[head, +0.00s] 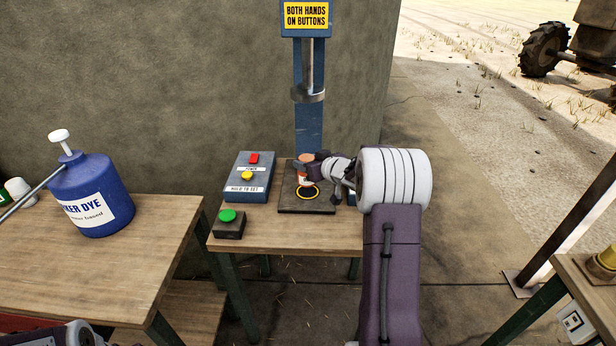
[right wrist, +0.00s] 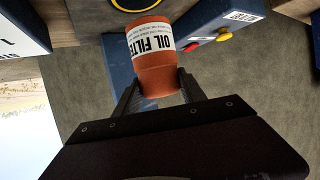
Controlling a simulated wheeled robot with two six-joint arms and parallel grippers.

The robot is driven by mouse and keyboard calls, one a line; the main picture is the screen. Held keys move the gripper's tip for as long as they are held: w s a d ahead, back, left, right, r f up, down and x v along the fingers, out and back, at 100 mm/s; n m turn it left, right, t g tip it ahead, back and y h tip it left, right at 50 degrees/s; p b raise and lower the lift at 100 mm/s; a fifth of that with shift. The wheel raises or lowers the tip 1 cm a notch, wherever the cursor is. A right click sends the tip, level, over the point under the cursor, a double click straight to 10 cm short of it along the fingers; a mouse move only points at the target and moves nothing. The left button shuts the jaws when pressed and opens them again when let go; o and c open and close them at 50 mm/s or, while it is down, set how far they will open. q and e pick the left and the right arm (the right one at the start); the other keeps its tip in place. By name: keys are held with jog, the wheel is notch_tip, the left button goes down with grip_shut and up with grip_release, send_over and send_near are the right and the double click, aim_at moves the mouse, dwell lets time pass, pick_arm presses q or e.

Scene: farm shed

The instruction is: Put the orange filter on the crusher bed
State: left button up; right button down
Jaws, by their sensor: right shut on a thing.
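The orange filter (head: 306,159) has a white label and is held by my right gripper (head: 314,167) above the crusher bed. In the right wrist view the orange filter (right wrist: 157,75), lettered "OIL FILTE", sits between the two dark fingers of my right gripper (right wrist: 157,88), which are shut on it. The crusher bed (head: 290,206) is a dark square plate with a yellow ring, just below the filter. Part of the ring (right wrist: 135,6) shows at the top of the right wrist view. My left gripper is not seen.
The press column (head: 309,125) rises behind the bed. A blue control box (head: 249,190) with red and yellow buttons and a green button (head: 229,217) stand left of it. A blue dye jug (head: 90,180) stands on the left table.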

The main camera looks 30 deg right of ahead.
jog(key=shift+w+d+f, duration=0.15)
jog(key=shift+w+d, duration=0.05)
jog(key=shift+w, duration=0.1)
notch_tip(320, 180, down, 4)
jog(key=shift+r+b, duration=0.15)
jog(key=shift+b, duration=1)
jog(key=shift+f, duration=0.25)
jog(key=shift+r, duration=0.1)
jog(key=c, duration=0.7)
grip_release()
jog(key=shift+o, duration=0.2)
jog(key=p+v, duration=0.2)
jog(key=v, duration=1)
